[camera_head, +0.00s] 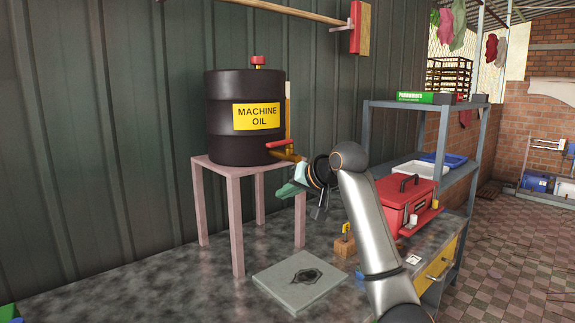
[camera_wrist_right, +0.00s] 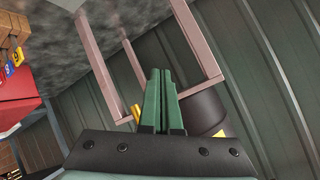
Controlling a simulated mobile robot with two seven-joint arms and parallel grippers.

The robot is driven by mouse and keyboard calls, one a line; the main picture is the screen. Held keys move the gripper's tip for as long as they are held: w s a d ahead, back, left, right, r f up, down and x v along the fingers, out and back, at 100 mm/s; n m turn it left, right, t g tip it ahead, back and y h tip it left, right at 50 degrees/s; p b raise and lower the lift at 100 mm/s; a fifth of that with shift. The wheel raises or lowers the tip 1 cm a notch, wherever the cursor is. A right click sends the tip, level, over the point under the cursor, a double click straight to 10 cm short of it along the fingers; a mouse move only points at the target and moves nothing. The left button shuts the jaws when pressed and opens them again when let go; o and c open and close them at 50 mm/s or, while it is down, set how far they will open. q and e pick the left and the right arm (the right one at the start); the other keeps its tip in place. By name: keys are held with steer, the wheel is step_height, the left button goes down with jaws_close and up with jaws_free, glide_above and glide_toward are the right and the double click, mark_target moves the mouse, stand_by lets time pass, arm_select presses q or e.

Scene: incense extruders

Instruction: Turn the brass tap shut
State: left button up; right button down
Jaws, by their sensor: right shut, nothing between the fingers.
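A black drum (camera_head: 230,110) labelled machine oil stands on a pink stand (camera_head: 236,178). Its brass tap (camera_head: 288,154) sticks out at the lower right, with a red lever (camera_head: 280,143) lying roughly level across its top. My right gripper (camera_head: 282,192) is shut and empty, just below and apart from the tap, beside the stand. In the wrist view the shut green fingers (camera_wrist_right: 160,78) point toward the stand (camera_wrist_right: 95,55). The drum (camera_wrist_right: 203,112) is partly behind them, and a small brass-yellow piece (camera_wrist_right: 137,112), probably the tap, shows beside them. My left gripper is out of view.
A grey slab (camera_head: 290,297) with a dark stain or hole lies on the bench below my gripper. A wooden pole (camera_head: 290,11) is on the wall above the drum.

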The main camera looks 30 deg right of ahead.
steer(key=s+d+r+m+t+y+b, duration=0.2)
steer(key=s+d+r+m+t, duration=0.1)
steer(key=s+r+m, duration=0.2)
steer(key=m+t+y+b, duration=0.2)
steer(key=m+t, duration=0.1)
steer(key=m, duration=0.1)
glide_toward(277, 144)
steer(key=p+x, duration=0.1)
steer(key=x, duration=0.5)
steer(key=shift+p, duration=0.3)
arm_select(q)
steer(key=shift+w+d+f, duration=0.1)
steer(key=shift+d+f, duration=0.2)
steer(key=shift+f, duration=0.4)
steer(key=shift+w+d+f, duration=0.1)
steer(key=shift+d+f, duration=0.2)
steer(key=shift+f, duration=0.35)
arm_select(e)
steer(key=shift+w, duration=0.4)
